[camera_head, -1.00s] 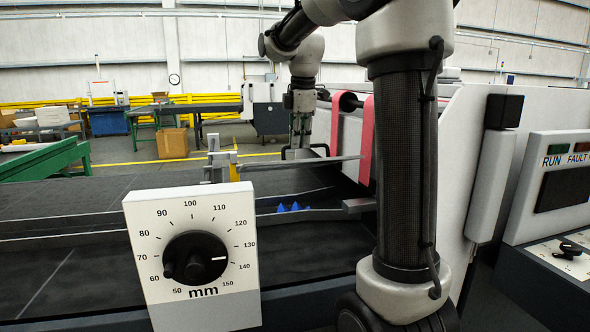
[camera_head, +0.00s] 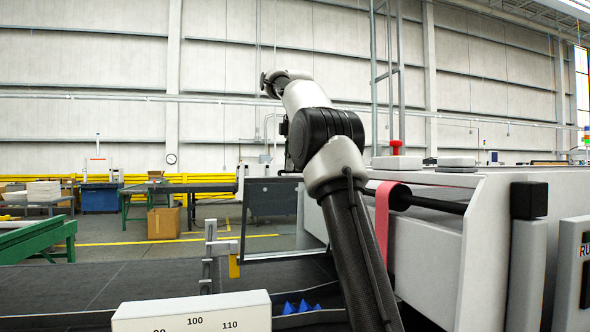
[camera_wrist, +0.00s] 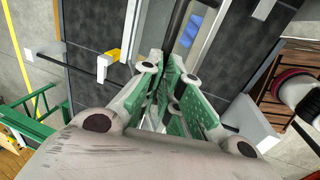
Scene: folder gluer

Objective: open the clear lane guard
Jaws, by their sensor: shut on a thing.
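The clear lane guard (camera_head: 242,222) is a see-through pane in a thin grey frame. My gripper is hidden behind my arm in the head view. In the wrist view my gripper (camera_wrist: 172,82) shows green pads closed on a thin dark bar (camera_wrist: 180,18), seemingly part of the guard. The exact contact is partly hidden by the fingers.
A dial box (camera_head: 192,314) stands at the front. Blue pieces (camera_head: 296,307) lie in the lane. A grey post with a yellow block (camera_head: 234,266) stands beside the guard. A red belt (camera_head: 383,215) and black roller (camera_head: 435,204) are right of my arm. A red knob (camera_head: 396,147) sits on top.

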